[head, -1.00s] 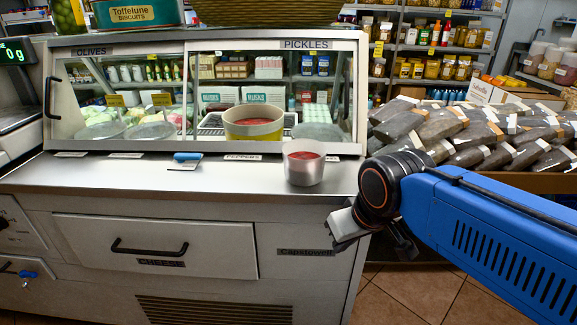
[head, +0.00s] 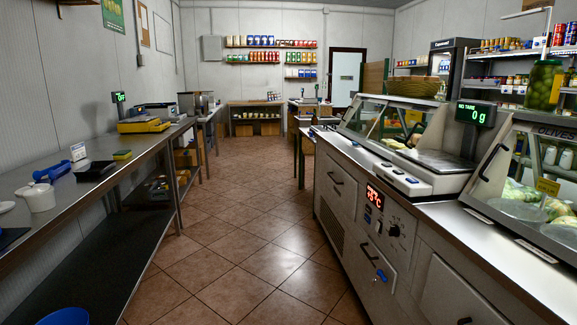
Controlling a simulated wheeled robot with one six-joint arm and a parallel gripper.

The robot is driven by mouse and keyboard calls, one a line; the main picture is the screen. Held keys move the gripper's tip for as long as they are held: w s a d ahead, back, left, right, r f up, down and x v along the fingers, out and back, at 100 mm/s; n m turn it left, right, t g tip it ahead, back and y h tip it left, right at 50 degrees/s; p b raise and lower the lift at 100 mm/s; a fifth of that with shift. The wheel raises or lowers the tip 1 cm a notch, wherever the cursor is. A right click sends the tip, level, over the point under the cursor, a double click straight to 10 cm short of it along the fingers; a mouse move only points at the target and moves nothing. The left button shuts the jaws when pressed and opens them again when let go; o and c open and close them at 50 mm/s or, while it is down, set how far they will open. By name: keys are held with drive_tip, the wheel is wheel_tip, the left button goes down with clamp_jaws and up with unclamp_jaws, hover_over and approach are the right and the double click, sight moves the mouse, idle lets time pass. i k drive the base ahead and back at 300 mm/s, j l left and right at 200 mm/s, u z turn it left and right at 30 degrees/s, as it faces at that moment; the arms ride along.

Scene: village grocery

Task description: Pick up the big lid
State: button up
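I cannot make out a big lid for certain in the head view. A small white round piece (head: 5,207) is cut off by the left edge of the picture on the left steel counter (head: 75,180); I cannot tell what it is. Beside it stands a white tub (head: 39,196) with a blue object (head: 53,171) behind it. My gripper is outside the picture.
On the right is the glass-fronted deli counter (head: 432,262) with a scale (head: 445,160) and a jar of olives (head: 543,86). A blue bowl (head: 65,317) is at the bottom left.

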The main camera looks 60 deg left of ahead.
sight(19, 192)
drive_tip(key=u, duration=1.45)
drive_tip(key=i+j+u, duration=0.1)
drive_tip(key=u, duration=0.35)
drive_tip(key=i+u, duration=0.2)
drive_tip(key=u, duration=0.3)
drive_tip(key=i+u, duration=0.15)
drive_tip(key=u, duration=0.3)
drive_tip(key=i+l+u, duration=0.1)
drive_tip(key=u, duration=0.4)
drive_tip(key=i+l+u, duration=0.6)
drive_tip(key=l, duration=0.2)
drive_tip(key=i+l+u, duration=0.2)
drive_tip(key=l, duration=0.15)
drive_tip(key=i+l+u, duration=0.2)
drive_tip(key=l, duration=0.15)
drive_tip(key=l+u, duration=0.2)
drive_tip(key=l, duration=0.15)
